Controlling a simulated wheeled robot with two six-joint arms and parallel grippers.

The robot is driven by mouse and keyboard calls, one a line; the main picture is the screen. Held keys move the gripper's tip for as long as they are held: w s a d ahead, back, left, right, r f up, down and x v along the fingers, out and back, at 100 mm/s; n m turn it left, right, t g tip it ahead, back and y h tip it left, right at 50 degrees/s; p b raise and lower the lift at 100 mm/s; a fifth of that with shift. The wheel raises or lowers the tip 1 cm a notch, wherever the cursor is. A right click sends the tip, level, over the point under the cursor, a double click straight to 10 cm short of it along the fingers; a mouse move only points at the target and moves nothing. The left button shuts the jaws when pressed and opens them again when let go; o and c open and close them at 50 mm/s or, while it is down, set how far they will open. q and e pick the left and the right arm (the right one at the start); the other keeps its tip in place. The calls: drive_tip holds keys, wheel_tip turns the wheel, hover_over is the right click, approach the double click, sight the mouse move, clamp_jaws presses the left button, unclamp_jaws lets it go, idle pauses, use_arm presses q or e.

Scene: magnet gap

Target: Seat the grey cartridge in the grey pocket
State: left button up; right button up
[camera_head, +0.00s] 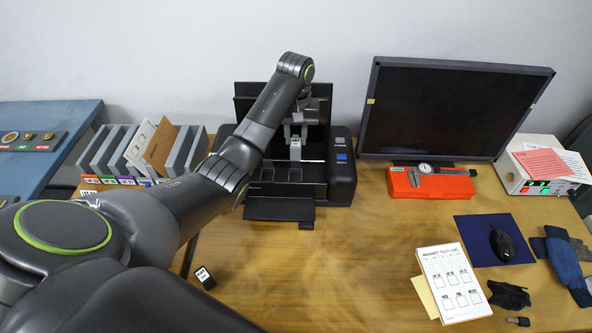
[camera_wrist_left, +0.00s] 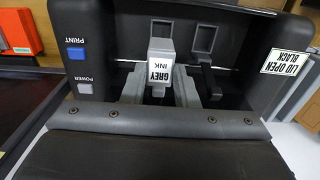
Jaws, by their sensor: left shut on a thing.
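The grey cartridge (camera_head: 295,150) is a small grey block held upright by my left gripper (camera_head: 295,134) over the open black printer (camera_head: 343,182). In the left wrist view its white label reads GREY INK on the cartridge (camera_wrist_left: 159,70), between the two grey fingers of my left gripper (camera_wrist_left: 160,88). Two square pockets show in the printer's deck; one pocket (camera_wrist_left: 162,30) lies just beyond the cartridge, the other pocket (camera_wrist_left: 205,38) beside it. I cannot tell which pocket is grey or whether the cartridge touches the deck. My right gripper is not in view.
The printer's raised lid (camera_head: 243,104) stands behind the gripper. A small black cartridge (camera_head: 205,277) with a white label lies on the desk. A binder rack (camera_head: 110,150) stands left, a monitor (camera_head: 450,110) and red case (camera_head: 430,187) right. The front middle of the desk is clear.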

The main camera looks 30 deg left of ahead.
sight(295, 143)
use_arm(q)
wheel_tip(295, 143, down, 5)
drive_tip(key=shift+s+a+f+p, duration=0.1)
drive_tip(key=shift+p, duration=0.35)
wheel_tip(295, 143, down, 4)
drive_tip(key=shift+r, duration=0.1)
drive_tip(key=shift+f, duration=0.5)
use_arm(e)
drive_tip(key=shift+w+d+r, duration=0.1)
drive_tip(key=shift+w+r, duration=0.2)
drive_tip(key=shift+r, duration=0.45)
use_arm(q)
drive_tip(key=o, duration=0.6)
drive_tip(key=shift+o, duration=1)
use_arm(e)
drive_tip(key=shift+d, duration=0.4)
